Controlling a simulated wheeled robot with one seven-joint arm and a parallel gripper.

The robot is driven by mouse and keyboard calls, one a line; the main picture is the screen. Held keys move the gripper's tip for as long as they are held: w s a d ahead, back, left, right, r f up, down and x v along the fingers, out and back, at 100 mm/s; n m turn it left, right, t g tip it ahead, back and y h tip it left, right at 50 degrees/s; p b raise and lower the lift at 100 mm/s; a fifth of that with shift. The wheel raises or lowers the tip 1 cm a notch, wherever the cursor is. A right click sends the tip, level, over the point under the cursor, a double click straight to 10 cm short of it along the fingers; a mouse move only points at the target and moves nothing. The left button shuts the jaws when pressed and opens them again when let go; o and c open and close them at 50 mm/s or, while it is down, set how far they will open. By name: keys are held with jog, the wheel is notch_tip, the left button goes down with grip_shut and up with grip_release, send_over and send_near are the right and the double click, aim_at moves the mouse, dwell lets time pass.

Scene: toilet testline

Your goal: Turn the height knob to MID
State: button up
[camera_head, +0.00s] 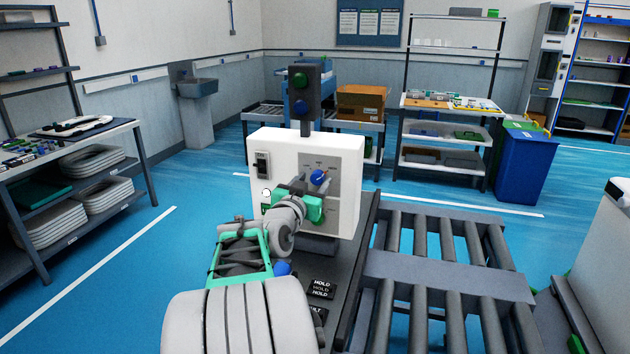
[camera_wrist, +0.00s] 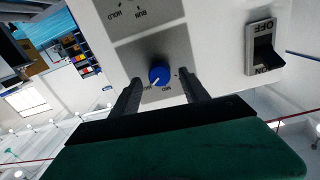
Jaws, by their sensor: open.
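The height knob is a round blue knob with a white pointer mark, on a grey panel of a white box; it shows in the head view (camera_head: 318,177) and the wrist view (camera_wrist: 159,73). In the wrist view its mark points down and left, near small upside-down labels. I cannot surely read which label it meets. My gripper (camera_wrist: 160,80) is open, its two dark fingers on either side of the knob in that view. Whether they touch it I cannot tell. In the head view my green gripper (camera_head: 313,208) is close against the box's front and hides its lower part.
An ON/OFF rocker switch (camera_wrist: 262,48) is beside the knob's panel. A second panel (camera_wrist: 128,15) with RUN and HOLD labels adjoins it. A dark signal post (camera_head: 304,90) rises behind the white box (camera_head: 348,180). A roller conveyor (camera_head: 440,260) lies to the right.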

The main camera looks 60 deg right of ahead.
jog(key=shift+w+d, duration=0.1)
jog(key=shift+d, duration=0.7)
jog(key=shift+c, duration=0.3)
grip_shut()
